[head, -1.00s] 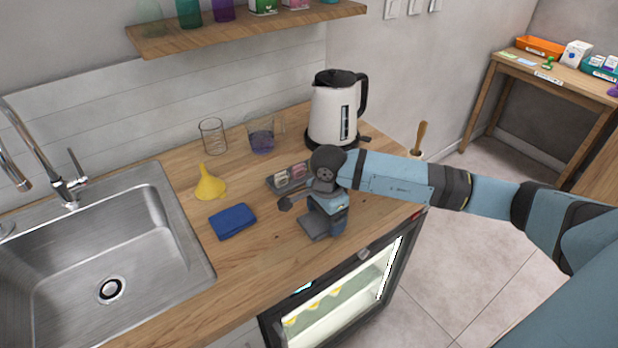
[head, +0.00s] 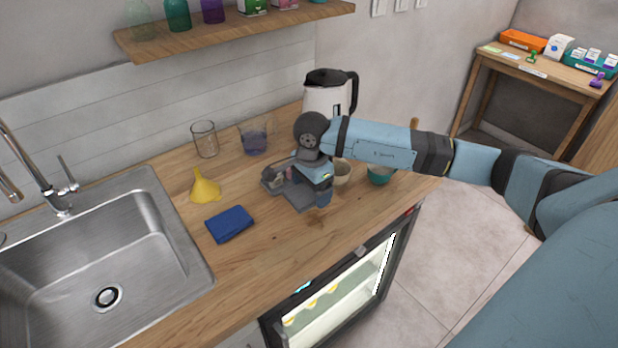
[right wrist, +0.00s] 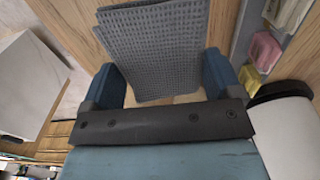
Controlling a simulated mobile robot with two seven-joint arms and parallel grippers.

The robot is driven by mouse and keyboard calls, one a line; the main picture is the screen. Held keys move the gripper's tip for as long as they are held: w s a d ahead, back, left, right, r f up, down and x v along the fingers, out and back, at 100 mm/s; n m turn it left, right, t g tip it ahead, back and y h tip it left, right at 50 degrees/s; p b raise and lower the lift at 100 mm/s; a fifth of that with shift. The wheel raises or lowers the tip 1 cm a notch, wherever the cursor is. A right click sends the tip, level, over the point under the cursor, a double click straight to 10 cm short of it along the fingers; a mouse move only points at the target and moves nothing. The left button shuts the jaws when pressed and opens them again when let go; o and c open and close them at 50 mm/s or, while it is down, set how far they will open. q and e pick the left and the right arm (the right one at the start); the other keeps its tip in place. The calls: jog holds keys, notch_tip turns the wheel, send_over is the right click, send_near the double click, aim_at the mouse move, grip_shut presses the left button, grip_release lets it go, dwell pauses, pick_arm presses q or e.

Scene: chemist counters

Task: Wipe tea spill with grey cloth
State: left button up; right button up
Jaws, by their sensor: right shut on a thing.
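The grey cloth (head: 298,196) is flat and dark, low at the counter to the right of a blue folded cloth (head: 230,224). My right gripper (head: 318,180) is shut on it, pointing down. In the right wrist view the grey cloth (right wrist: 155,45) shows its waffle weave and sticks out between the fingers of the gripper (right wrist: 160,82). I cannot tell whether the cloth touches the counter. My left gripper is not in view.
A kettle (head: 325,98), beige cup (head: 342,174) and teal cup (head: 379,176) stand behind and right. A yellow funnel (head: 204,188), beaker (head: 204,140) and sink (head: 110,255) are left.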

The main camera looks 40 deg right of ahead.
notch_tip(320, 180, up, 3)
jog(key=shift+f+p, duration=0.2)
jog(key=shift+p, duration=0.2)
jog(key=shift+r, duration=0.2)
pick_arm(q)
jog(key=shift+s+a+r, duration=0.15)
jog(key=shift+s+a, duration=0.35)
pick_arm(e)
jog(key=shift+f, duration=0.1)
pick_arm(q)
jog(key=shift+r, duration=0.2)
